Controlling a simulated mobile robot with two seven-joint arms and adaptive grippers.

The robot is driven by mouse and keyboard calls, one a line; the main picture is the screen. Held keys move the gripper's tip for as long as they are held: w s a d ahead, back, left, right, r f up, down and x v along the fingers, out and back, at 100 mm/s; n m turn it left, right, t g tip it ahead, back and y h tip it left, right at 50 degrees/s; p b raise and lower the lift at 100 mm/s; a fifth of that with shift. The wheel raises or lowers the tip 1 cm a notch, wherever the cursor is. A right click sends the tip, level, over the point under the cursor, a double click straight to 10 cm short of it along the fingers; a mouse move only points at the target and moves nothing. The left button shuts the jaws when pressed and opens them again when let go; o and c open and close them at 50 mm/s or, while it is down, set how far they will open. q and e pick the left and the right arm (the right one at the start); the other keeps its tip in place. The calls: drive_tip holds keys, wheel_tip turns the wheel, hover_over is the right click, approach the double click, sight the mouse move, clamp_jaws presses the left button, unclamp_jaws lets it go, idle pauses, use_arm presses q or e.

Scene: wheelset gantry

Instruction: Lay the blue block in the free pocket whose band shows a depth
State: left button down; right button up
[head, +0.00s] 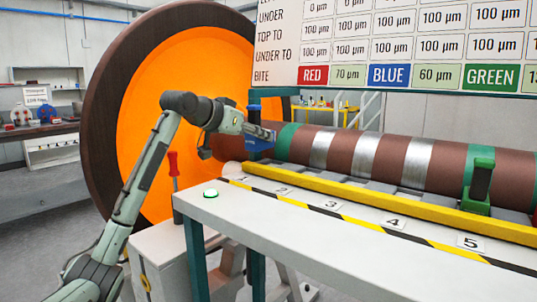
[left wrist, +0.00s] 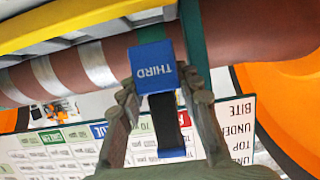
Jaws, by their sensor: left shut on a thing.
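My left gripper (head: 262,130) is at the left end of the brown axle (head: 340,150), by a green band (head: 287,141) and the big wheel. It is shut on the blue block (head: 259,146), which has a dark stem and a blue top. In the left wrist view the fingers (left wrist: 165,98) hold the blue block (left wrist: 155,66), its face reading "THIRD" upside down. Whether it touches anything below is hidden. A green block (head: 480,185) stands at the axle near label 5. Grey pockets behind the yellow beam are mostly hidden. My right gripper is out of view.
A yellow beam (head: 390,205) and striped edge with number labels run along the white table (head: 330,240). A board (head: 400,45) above lists colours and µm values. The orange-faced wheel (head: 185,75) stands left. A red-handled tool (head: 173,165) and green button (head: 210,193) are near my arm.

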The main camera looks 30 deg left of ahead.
use_arm(q)
drive_tip(key=x, duration=0.3)
drive_tip(key=shift+w+d+f, duration=0.15)
drive_tip(key=shift+d+f, duration=0.15)
drive_tip(key=shift+d, duration=0.1)
wheel_tip(320, 180, down, 3)
drive_tip(key=shift+f, duration=0.55)
drive_tip(key=c, duration=1.3)
unclamp_jaws()
drive_tip(key=shift+c, duration=0.2)
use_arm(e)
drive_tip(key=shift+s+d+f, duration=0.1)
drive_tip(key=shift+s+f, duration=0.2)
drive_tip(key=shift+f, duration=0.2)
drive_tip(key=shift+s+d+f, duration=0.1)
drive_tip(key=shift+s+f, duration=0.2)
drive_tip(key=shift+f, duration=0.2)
use_arm(q)
drive_tip(key=b+v, duration=0.1)
drive_tip(key=v, duration=0.9)
drive_tip(key=shift+s, duration=0.35)
drive_tip(key=shift+s+r, duration=0.35)
drive_tip(key=shift+s, duration=0.25)
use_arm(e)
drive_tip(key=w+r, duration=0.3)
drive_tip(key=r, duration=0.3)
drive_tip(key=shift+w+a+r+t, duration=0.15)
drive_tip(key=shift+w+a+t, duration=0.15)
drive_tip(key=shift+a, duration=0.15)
